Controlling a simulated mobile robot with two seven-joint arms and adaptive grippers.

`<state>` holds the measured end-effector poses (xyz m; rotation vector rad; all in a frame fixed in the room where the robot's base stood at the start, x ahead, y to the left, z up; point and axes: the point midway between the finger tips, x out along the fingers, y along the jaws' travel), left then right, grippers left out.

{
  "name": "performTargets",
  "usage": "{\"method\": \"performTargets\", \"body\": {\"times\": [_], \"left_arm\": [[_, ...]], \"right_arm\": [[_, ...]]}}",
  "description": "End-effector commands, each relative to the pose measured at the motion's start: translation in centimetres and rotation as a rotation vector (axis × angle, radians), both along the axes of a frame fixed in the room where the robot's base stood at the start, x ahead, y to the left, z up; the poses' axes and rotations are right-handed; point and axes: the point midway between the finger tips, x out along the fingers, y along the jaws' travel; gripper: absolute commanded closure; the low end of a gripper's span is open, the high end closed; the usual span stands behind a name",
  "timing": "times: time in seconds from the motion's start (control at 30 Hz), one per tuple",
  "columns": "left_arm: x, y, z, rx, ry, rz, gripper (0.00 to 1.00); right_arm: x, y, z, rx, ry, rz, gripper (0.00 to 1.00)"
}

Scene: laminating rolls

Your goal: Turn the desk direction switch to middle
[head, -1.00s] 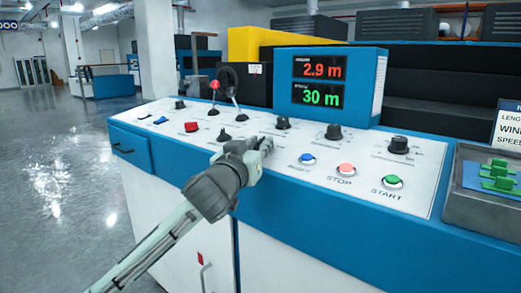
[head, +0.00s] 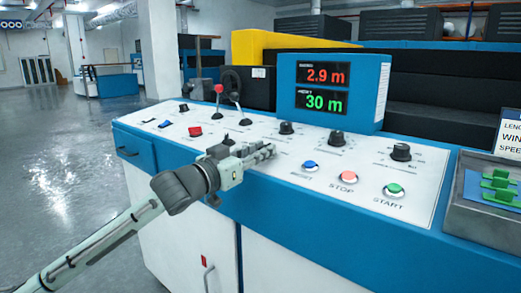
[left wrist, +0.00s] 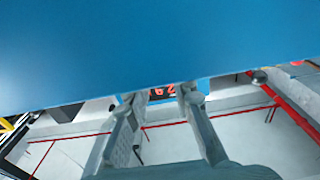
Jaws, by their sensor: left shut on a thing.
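My left gripper (head: 268,151) lies low over the front part of the white control panel (head: 420,205), its fingers pointing right. It also shows in the left wrist view (left wrist: 160,98), with a gap between the two fingers. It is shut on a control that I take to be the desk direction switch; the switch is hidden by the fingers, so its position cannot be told. My right gripper is not in view.
A blue button (head: 310,166), a STOP button (head: 349,177) and a START button (head: 393,190) lie right of the gripper. Black knobs (head: 336,138) and a display (head: 322,88) stand behind. A grey tray (head: 473,215) is at the right end.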

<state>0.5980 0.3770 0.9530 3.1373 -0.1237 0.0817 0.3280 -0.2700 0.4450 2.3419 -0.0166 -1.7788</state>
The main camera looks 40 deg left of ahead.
Motion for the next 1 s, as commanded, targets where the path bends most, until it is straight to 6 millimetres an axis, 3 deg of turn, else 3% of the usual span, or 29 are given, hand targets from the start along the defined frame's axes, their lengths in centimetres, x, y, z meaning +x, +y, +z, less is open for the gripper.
{"method": "performTargets", "body": {"times": [0.13, 0.17, 0.23, 0.67, 1.0], "left_arm": [[0.0, -0.1, -0.3, -0.002, 0.006, 0.0, 1.0], [0.0, -0.1, -0.3, -0.002, 0.006, 0.0, 0.76], [0.0, -0.1, -0.3, -0.002, 0.006, 0.0, 0.7], [-0.9, 0.0, -0.3, -0.003, 0.004, 0.0, 0.7], [-6.6, 0.5, -0.7, -0.003, 0.008, 0.002, 0.7]], "right_arm": [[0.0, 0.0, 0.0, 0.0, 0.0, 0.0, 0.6], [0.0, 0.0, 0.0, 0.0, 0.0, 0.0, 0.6], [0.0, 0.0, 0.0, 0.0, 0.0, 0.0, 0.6], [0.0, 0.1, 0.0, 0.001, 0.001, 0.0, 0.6], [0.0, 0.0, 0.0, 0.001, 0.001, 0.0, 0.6]]}}
